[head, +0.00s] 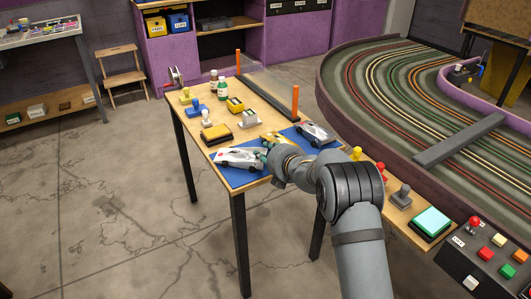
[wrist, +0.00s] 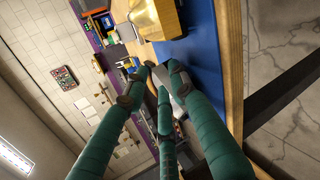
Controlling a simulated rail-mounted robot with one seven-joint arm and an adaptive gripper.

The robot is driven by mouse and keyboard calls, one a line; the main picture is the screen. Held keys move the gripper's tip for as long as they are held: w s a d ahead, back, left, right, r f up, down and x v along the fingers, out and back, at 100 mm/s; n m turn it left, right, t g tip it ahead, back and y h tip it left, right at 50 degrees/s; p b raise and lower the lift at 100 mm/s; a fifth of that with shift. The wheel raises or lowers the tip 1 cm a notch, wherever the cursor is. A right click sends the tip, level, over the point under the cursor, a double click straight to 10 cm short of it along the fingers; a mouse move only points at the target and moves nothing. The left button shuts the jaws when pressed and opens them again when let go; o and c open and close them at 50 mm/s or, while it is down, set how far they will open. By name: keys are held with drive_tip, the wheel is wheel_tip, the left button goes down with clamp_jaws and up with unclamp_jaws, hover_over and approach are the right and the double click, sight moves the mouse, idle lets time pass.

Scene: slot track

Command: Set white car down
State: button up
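The white car (head: 238,158) is at the front left of the table, over a blue mat (head: 241,178). I cannot tell whether it rests on the mat or hangs just above it. My gripper (head: 265,154) is at the car's right end, low over the table. In the wrist view its green fingers (wrist: 163,74) come close together at their dark tips. A small pale grey patch (wrist: 179,102) shows between them; I cannot tell whether it is the car. Whether the fingers grip anything is unclear.
A yellow car (head: 274,138) stands right beside my gripper, also large in the wrist view (wrist: 154,18). A silver car (head: 315,134) is farther right on blue. Stamps, bottles and boxes fill the table behind. An orange post (head: 295,102) stands at the right edge.

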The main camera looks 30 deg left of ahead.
drive_tip(key=o, duration=0.3)
drive_tip(key=shift+r, duration=0.1)
drive_tip(key=shift+r, duration=0.1)
drive_tip(key=shift+r, duration=0.15)
drive_tip(key=v, duration=1.2)
drive_tip(key=shift+c, duration=0.2)
idle(0.9)
